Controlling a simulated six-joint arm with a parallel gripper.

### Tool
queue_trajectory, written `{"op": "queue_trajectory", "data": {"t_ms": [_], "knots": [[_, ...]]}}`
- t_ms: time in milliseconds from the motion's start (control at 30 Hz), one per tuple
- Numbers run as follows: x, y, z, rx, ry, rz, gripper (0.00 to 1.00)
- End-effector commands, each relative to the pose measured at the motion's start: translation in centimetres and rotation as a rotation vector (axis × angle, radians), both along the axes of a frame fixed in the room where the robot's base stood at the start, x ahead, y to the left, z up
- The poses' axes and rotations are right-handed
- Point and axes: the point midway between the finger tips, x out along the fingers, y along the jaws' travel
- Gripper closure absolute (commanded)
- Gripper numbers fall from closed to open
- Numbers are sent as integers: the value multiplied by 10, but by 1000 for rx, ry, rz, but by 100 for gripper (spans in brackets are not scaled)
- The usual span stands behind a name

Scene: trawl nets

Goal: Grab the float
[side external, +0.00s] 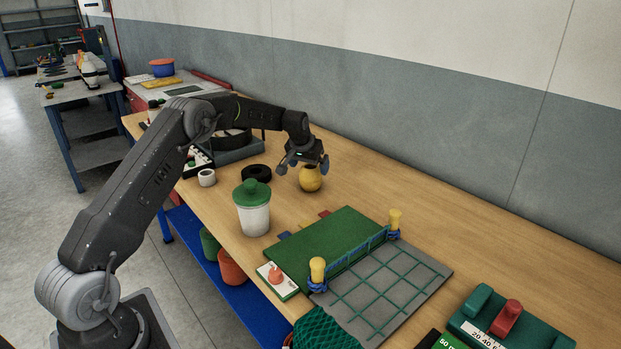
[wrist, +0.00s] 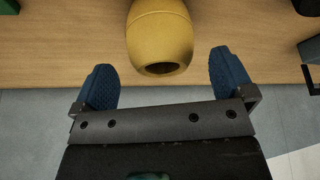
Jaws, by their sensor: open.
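A yellow barrel-shaped float (side external: 311,179) with a dark hole in its end stands on the wooden table, in the upper middle of the side external view. In the wrist view the float (wrist: 160,32) lies at the top centre. My gripper (side external: 304,164) is close to the float, at its upper side. In the wrist view the two blue finger pads of my gripper (wrist: 165,78) are spread wide, with nothing held between them. The float's near end lies roughly in line with the gap, just beyond the fingertips.
Close by on the table (side external: 449,215) are a black ring (side external: 256,173) and a white jar with a green lid (side external: 253,208). A green board (side external: 335,238) with netting and yellow posts lies nearer the front. A red-handled green block (side external: 507,318) is at the right.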

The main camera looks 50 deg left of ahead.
Motion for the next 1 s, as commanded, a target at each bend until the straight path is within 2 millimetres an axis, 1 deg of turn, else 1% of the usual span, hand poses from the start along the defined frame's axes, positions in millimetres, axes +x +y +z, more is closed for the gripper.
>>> {"op": "queue_trajectory", "data": {"t_ms": [33, 100, 200, 300, 533, 1000], "knots": [[2, 2, -10, -2, 3, 1, 0], [5, 4, -20, -1, 2, 0, 0], [10, 6, -29, -1, 0, 0, 0], [12, 6, -34, -1, 0, 0, 0], [12, 6, -35, 0, -1, -1, 1], [12, 6, -34, 0, -1, 0, 46]]}}
